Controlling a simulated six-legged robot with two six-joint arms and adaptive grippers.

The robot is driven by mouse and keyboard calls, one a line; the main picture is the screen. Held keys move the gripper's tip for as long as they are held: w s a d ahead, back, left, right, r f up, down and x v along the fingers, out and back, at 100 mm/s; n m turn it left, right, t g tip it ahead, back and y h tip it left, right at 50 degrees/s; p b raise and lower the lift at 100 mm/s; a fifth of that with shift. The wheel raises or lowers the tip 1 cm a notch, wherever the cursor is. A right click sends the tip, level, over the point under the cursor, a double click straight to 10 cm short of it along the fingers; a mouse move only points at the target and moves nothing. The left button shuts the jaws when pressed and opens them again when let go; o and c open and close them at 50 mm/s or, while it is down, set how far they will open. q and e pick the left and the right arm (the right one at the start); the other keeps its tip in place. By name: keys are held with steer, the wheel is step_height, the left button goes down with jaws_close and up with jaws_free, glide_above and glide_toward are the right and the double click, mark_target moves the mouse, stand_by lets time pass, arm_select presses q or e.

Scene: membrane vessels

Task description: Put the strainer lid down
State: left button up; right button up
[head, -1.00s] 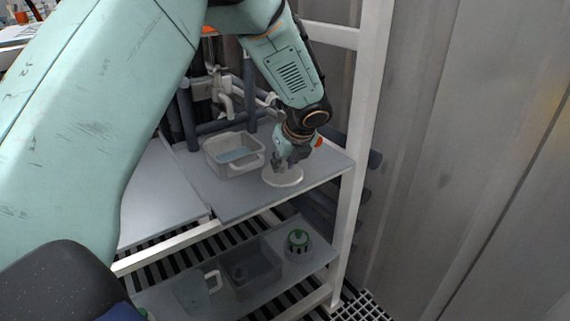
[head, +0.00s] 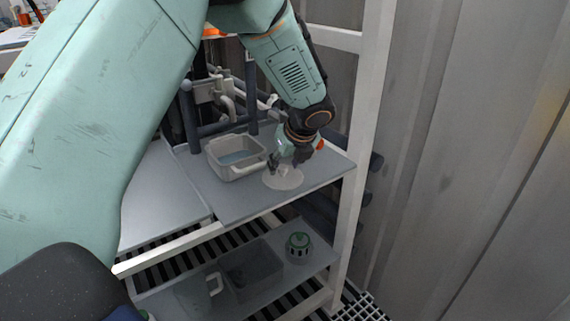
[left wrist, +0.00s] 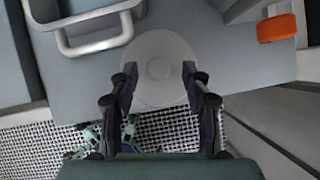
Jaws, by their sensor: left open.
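The strainer lid (head: 284,179) is a pale round disc with a small raised centre. It lies flat on the upper grey shelf, right of the grey basin. In the left wrist view the lid (left wrist: 159,88) shows just ahead of the fingertips. My left gripper (head: 288,162) is open, its fingers apart at the lid's knob in the head view. It also shows in the left wrist view (left wrist: 159,75), with one finger on each side of the lid's middle and nothing gripped. My right gripper is not in view.
The grey basin (head: 211,158), with bluish liquid inside, stands left of the lid. The upper shelf (head: 235,207) is bare in front. A white upright post (head: 354,190) stands close on the right. The lower shelf holds a green-topped vessel (head: 298,247) and a dark tub (head: 252,270).

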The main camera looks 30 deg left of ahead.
arm_select(q)
steer(key=p+v, duration=0.3)
steer(key=v, duration=0.8)
steer(key=shift+r, duration=0.15)
steer(key=s+d+f+n+g+h, duration=0.1)
steer(key=s+d+f+n+h, duration=0.2)
steer(key=s+f, duration=0.4)
steer(key=s+d+f+n+g, duration=0.15)
steer(key=s+f+n, duration=0.35)
steer(key=f, duration=0.5)
steer(key=s+d+f+n+h, duration=0.2)
steer(key=s+d+f+n, duration=0.2)
steer(key=s+f, duration=0.3)
steer(key=s+f+n, duration=0.3)
steer(key=s+n, duration=0.3)
steer(key=s, duration=0.2)
steer(key=s+a+f+n, duration=0.1)
steer(key=s+f+n, duration=0.3)
steer(key=s+n, duration=0.3)
steer(key=s, duration=0.2)
steer(key=shift+s+g, duration=0.35)
steer(key=shift+f, duration=0.1)
